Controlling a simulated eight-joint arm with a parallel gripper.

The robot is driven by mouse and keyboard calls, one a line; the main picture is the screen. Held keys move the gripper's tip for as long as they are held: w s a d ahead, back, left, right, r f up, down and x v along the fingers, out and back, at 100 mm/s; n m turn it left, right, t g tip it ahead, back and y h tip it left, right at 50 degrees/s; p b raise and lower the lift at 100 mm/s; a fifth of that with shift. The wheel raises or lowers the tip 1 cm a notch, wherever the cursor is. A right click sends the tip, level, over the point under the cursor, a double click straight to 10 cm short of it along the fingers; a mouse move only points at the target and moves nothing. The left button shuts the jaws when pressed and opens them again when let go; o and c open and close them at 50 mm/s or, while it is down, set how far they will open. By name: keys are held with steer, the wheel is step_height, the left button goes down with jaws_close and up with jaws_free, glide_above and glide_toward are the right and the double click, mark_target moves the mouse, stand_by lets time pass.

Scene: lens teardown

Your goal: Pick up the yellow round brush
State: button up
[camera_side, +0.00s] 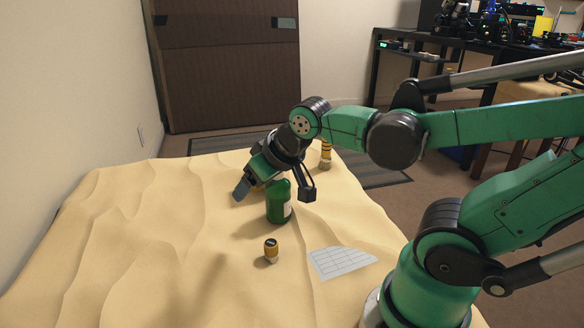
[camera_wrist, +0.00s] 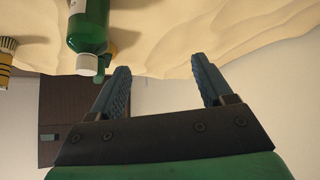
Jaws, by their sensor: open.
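A yellow-and-black striped upright thing with a greyish bristle-like end (camera_side: 326,154) stands at the back right of the cloth-covered table; it looks like the yellow round brush. It also shows, cut off, at the left edge of the upside-down wrist view (camera_wrist: 5,62). A second, short yellow thing with a dark top (camera_side: 271,250) stands at the front; I cannot tell if it is a brush. My gripper (camera_side: 241,190) is open and empty, just left of and behind a green bottle, away from both. Its two fingers (camera_wrist: 160,65) show apart in the wrist view.
The green bottle (camera_side: 279,205) stands upright close to my gripper and shows in the wrist view (camera_wrist: 88,28). Something yellow (camera_side: 258,188) is partly hidden behind it. A white gridded card (camera_side: 340,261) lies front right. The left side of the rumpled sand-coloured cloth (camera_side: 130,235) is clear.

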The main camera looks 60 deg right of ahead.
steer(key=w+d+m+h, duration=0.3)
steer(key=w+d, duration=0.1)
steer(key=d, duration=0.4)
steer(key=m+g+h, duration=0.1)
steer(key=m+h, duration=0.5)
glide_toward(326, 150)
steer(key=w+a+r, duration=0.3)
steer(key=w, duration=0.3)
steer(key=shift+s+d+f+m+g+h, duration=0.15)
steer(key=shift+d+f+m+g+h, duration=0.5)
steer(key=shift+d, duration=1.35)
steer(key=shift+s+d+f+m+t, duration=0.3)
steer(key=shift+d+f, duration=0.75)
steer(key=shift+d, duration=0.95)
steer(key=shift+d+f+m+g+h, duration=0.35)
steer(key=shift+d+f+m, duration=0.35)
steer(key=shift+d, duration=1.3)
steer(key=shift+f, duration=0.1)
steer(key=shift+c, duration=0.2)
jaws_close()
